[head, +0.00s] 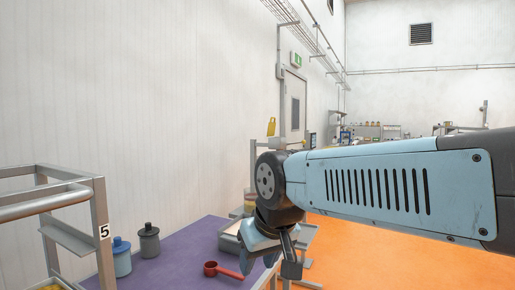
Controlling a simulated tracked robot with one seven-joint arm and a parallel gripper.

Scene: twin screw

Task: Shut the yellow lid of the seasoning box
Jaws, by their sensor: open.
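My gripper (272,264) hangs from my blue arm and points down near the bottom middle of the head view. Its jaws are open and I see nothing between them. I cannot clearly make out the seasoning box or its yellow lid. A small upright yellow piece (271,127) shows behind the arm, to the left of the door, but I cannot tell what it is. A pale yellowish container (250,201) is partly hidden just behind my arm's wrist. A bit of yellow (52,286) also shows at the bottom left edge, mostly cut off.
A purple surface (180,255) holds a blue jar (121,260), a grey jar (149,243) and a red scoop (224,271). A metal rack (101,235) marked 5 stands left. Orange floor (400,265) is open at right.

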